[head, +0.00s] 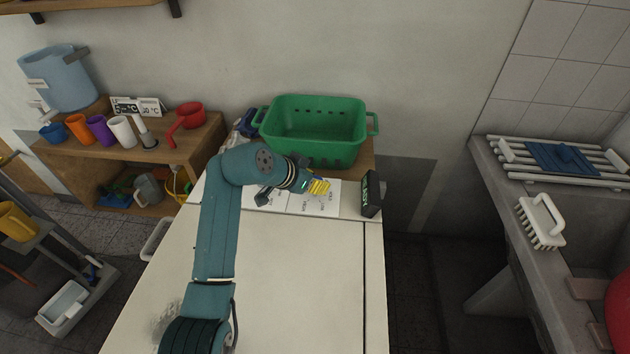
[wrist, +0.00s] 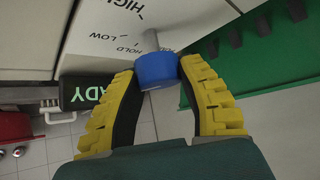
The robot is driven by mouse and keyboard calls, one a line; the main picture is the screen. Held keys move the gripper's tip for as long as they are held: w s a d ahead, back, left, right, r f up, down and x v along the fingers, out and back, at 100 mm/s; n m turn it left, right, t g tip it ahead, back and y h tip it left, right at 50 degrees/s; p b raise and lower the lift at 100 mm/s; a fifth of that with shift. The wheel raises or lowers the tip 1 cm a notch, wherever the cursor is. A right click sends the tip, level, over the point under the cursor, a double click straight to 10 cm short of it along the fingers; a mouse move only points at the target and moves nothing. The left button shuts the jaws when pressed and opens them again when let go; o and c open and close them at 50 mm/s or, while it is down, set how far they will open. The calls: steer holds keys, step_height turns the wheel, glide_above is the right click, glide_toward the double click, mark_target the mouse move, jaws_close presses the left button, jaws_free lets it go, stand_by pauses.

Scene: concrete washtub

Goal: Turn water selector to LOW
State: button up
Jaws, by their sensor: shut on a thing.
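A blue knob (wrist: 157,71) on a grey shaft stands at a white panel (wrist: 105,25) with the printed words HIGH, LOW and HOLD. My gripper (wrist: 162,72) has its yellow ribbed fingers on either side of the knob and is shut on it. I cannot tell which word the knob is set to. In the head view my gripper (head: 319,187) is at the far end of the white machine top, over the printed panel (head: 312,200). The knob is hidden there by my fingers.
A green basket (head: 316,118) stands just behind my gripper. A small black display box (head: 371,195) is to its right; in the wrist view it reads partly "ADY" in green. A concrete sink (head: 500,210) with a white brush (head: 541,222) is at right. The white top (head: 300,280) in front is clear.

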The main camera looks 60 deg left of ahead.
steer(key=shift+r+m+h+p, duration=0.15)
steer(key=shift+m+h+p, duration=0.45)
steer(key=shift+p, duration=0.55)
steer(key=m+h, duration=0.1)
steer(key=m, duration=0.1)
steer(key=m+h, duration=0.1)
steer(key=m, duration=0.1)
steer(key=shift+f+t+h, duration=0.3)
steer(key=shift+f+h, duration=0.05)
steer(key=shift+h, duration=0.05)
steer(key=o, duration=1.2)
steer(key=shift+r, duration=0.1)
steer(key=shift+r, duration=0.1)
